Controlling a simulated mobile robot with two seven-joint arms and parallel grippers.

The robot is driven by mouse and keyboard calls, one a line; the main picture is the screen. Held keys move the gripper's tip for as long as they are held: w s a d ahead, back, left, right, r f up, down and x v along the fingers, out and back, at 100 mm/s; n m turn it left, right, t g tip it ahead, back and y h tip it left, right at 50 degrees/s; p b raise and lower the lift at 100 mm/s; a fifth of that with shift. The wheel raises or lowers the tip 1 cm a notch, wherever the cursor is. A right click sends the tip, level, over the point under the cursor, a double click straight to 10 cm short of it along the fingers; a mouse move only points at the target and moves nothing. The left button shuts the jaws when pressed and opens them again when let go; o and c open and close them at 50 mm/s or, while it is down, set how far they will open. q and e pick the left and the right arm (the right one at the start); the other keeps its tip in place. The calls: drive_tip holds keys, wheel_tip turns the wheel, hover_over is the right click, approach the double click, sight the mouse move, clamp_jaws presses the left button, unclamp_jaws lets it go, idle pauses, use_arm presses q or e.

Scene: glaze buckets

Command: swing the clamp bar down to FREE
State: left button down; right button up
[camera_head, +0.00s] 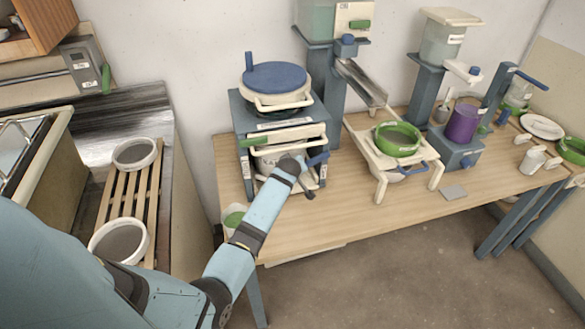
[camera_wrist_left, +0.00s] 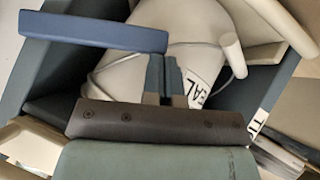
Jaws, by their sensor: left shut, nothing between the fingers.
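A blue bar (camera_wrist_left: 95,32), which looks like the clamp bar, crosses the upper left of the left wrist view in front of a pale rounded bucket (camera_wrist_left: 185,25). In the head view the blue bar (camera_head: 318,159) shows at the right front of the blue-grey stand (camera_head: 240,120). My left gripper (camera_wrist_left: 166,88) is shut and empty, its fingertips close to the bar's right end; I cannot tell whether they touch. No FREE mark is readable. In the head view my arm hides part of the stand's front.
A blue-lidded pot (camera_head: 275,80) tops the stand. A green bowl (camera_head: 398,139) on a beige rack and a purple cup (camera_head: 463,123) stand to the right on the wooden table (camera_head: 340,215). A small green-filled cup (camera_head: 233,218) stands at the table's left front.

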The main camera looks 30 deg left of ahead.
use_arm(q)
drive_tip(key=shift+w+d+f+n+t+h+b, duration=0.3)
drive_tip(key=shift+f+t+b, duration=0.2)
drive_tip(key=shift+f+b, duration=0.4)
drive_tip(key=shift+w+d+f+n+t+h+b, duration=0.3)
drive_tip(key=shift+f+t+b, duration=0.3)
drive_tip(key=shift+f, duration=0.45)
drive_tip(key=shift+w+d+f+n+t+h+b, duration=0.15)
drive_tip(key=shift+w+f+n+t+h+b, duration=0.2)
drive_tip(key=shift+f+b, duration=0.6)
drive_tip(key=shift+f, duration=0.1)
drive_tip(key=shift+s, duration=0.1)
